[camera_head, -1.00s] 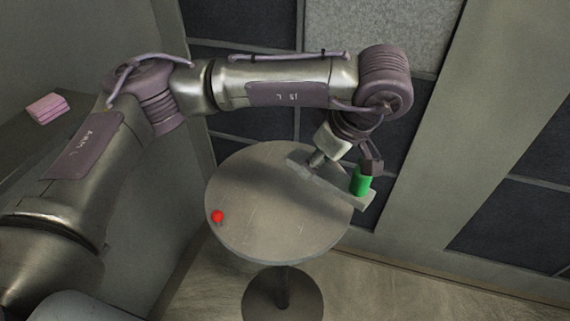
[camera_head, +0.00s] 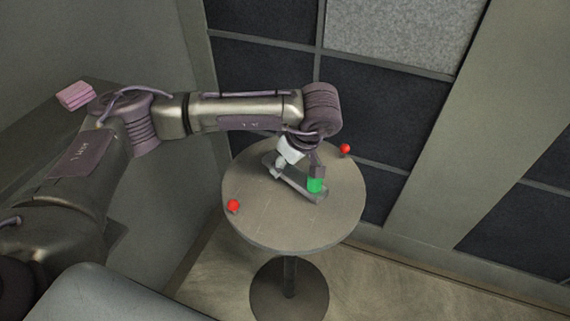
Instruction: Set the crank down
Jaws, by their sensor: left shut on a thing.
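The crank (camera_head: 292,184) is a grey flat bar with a green handle (camera_head: 315,185) near its right end. It is over the middle of the round table (camera_head: 270,228), slanting down to the right. I cannot tell whether it touches the table top. My left gripper (camera_head: 312,174) reaches down from above and is shut on the crank at the green handle. The gripper and wrist hide part of the bar. My right gripper is not in view.
A red ball (camera_head: 233,206) is at the table's left edge and another red ball (camera_head: 345,149) at its back right edge. The table's front is clear. A dark panelled wall (camera_head: 395,105) stands behind. A pink stack (camera_head: 75,95) lies on a ledge at left.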

